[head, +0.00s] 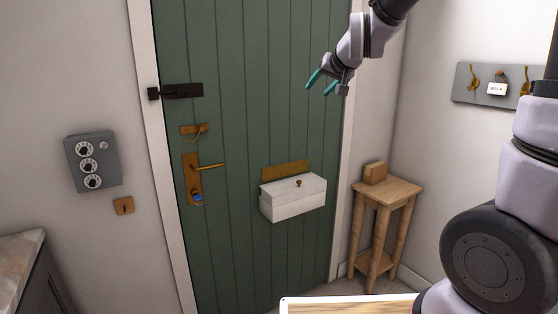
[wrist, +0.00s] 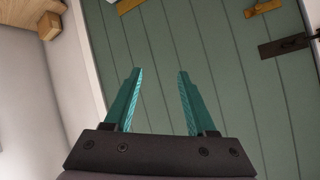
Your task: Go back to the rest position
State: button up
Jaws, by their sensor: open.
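My gripper (head: 326,84) is open and empty in the head view. It hangs in the air in front of the upper right part of the green door (head: 255,100). In the wrist view my gripper (wrist: 158,78) shows its two teal fingers spread apart with nothing between them. The green door (wrist: 220,60) lies behind the fingers in that view. My arm reaches in from the top right of the head view.
A white box (head: 292,200) is on the door. A wooden stand (head: 388,190) with a small wooden block (head: 375,173) is at right. A hook board (head: 465,88) and a grey dial panel (head: 92,162) hang on the walls. A counter (head: 22,250) is at lower left.

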jog(key=s+d+m+g+h, duration=0.1)
jog(key=s+d, duration=0.5)
jog(key=s, duration=0.7)
jog(key=s+d+m+g, duration=0.2)
jog(key=s+d, duration=0.5)
jog(key=s, duration=0.6)
jog(key=shift+d+f+g+h, duration=0.2)
jog(key=shift+f+g+h, duration=0.2)
jog(key=shift+g, duration=0.1)
